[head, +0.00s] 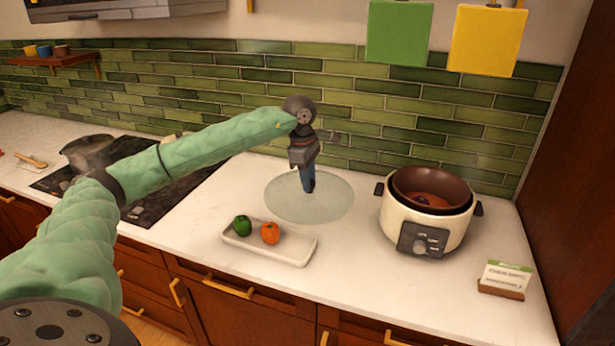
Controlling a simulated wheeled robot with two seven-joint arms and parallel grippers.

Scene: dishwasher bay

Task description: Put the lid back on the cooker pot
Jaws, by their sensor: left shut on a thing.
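The cooker pot (400,215) stands on the counter at the right, cream-coloured with a dark front dial. It is open at the top, and its brown inner bowl holds something reddish-brown. The lid (335,203) is a pale, see-through round disc to the left of the pot, apart from it. My left gripper (308,187) points down at the middle of the lid and is shut on it there. The fingers hide the grip point. I cannot tell whether the lid rests on the counter or is just above it. My right gripper is not in view.
A white tray (290,252) with a green pepper (242,225) and an orange one (270,233) lies in front of the lid. A small card stand (503,280) is at the right front. A dark hob with a pan (88,150) is at the left. Counter between lid and pot is clear.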

